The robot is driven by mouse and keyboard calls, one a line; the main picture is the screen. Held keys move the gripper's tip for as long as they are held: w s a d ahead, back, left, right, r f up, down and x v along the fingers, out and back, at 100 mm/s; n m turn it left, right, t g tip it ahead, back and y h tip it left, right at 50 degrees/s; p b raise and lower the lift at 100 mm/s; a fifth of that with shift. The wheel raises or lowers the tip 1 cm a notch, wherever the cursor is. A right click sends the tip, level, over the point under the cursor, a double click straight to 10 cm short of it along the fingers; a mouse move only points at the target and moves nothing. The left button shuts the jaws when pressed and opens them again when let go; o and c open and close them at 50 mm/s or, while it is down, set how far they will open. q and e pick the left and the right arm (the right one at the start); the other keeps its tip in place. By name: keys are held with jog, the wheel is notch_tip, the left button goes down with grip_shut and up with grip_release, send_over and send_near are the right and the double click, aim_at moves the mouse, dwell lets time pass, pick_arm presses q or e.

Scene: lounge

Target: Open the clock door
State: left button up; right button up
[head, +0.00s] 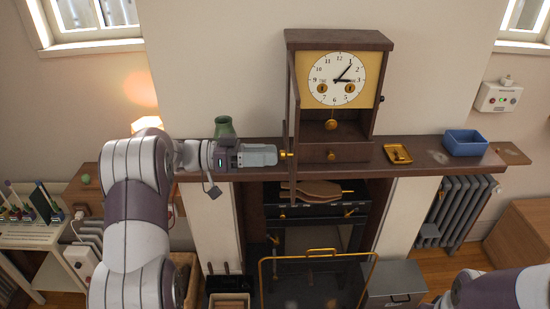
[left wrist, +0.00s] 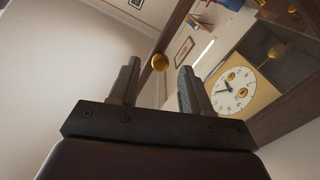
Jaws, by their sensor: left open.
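The clock (head: 383,95) is a dark wooden case with a yellow dial and a round white face (head: 335,79). It stands on the mantel shelf. Its clock door (head: 292,105) stands swung outward at the case's left side, seen nearly edge-on. The door's brass knob (head: 286,155) is low on its frame. My left gripper (head: 277,155) is open, with its fingertips right at the knob. In the left wrist view the knob (left wrist: 160,62) appears between the two fingertips (left wrist: 158,68); contact cannot be told. Only part of my right arm shows at bottom right.
On the mantel shelf (head: 400,172), a green vase (head: 224,127) stands behind my left wrist. A brass tray (head: 398,154) and a blue bin (head: 464,143) lie to the right. A gold fire screen (head: 320,254) stands below. Open air lies before the clock.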

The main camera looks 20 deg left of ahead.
pick_arm(q)
jog(key=b+v, duration=0.3)
jog(key=v, duration=0.7)
jog(key=shift+a, duration=0.1)
